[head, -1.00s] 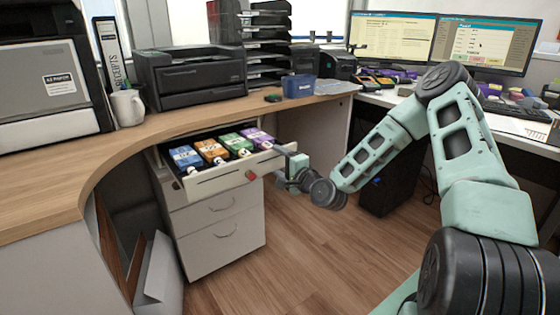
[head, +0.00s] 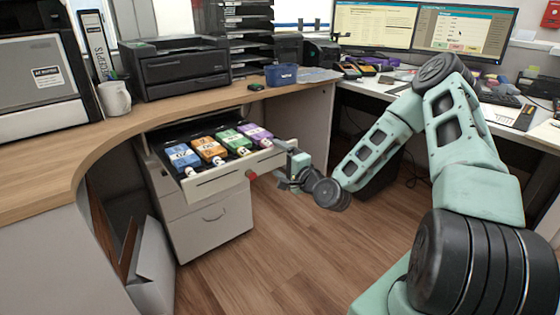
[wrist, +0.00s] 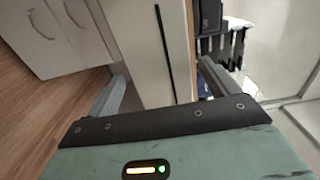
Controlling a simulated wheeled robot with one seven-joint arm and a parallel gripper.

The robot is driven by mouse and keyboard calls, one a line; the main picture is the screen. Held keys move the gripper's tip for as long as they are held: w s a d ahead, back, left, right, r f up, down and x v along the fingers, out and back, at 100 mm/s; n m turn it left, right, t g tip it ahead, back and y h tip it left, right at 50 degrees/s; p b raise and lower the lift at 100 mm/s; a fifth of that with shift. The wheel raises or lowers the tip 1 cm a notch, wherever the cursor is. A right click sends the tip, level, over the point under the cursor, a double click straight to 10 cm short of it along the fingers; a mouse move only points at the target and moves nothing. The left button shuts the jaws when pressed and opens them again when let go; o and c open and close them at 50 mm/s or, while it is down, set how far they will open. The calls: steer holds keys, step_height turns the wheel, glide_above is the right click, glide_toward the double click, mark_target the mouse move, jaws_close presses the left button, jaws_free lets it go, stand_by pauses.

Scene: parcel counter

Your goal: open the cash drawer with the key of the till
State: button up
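The cash drawer (head: 215,184) is the top drawer of a pale cabinet and stands pulled out, its inside showing. It holds blue, orange, green and purple packs in a row. A small red round part (head: 251,175) is on the right of its front; I cannot tell whether it is the key. No key can be made out for certain. My gripper (head: 287,157) is at the right end of the drawer front. In the wrist view my gripper (wrist: 165,82) has its fingers apart, a pale panel with a dark slot between them; contact cannot be told.
A curved wooden counter (head: 60,155) overhangs the cabinet (head: 212,222), bearing a printer (head: 180,68), a mug (head: 115,98) and a blue box (head: 281,75). Two monitors (head: 462,30) stand on the right desk. Bare wood floor (head: 300,255) lies in front of the cabinet.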

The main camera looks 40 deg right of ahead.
steer(key=s+p, duration=0.7)
steer(key=s, duration=1)
steer(key=shift+s+d, duration=0.2)
steer(key=shift+d, duration=0.1)
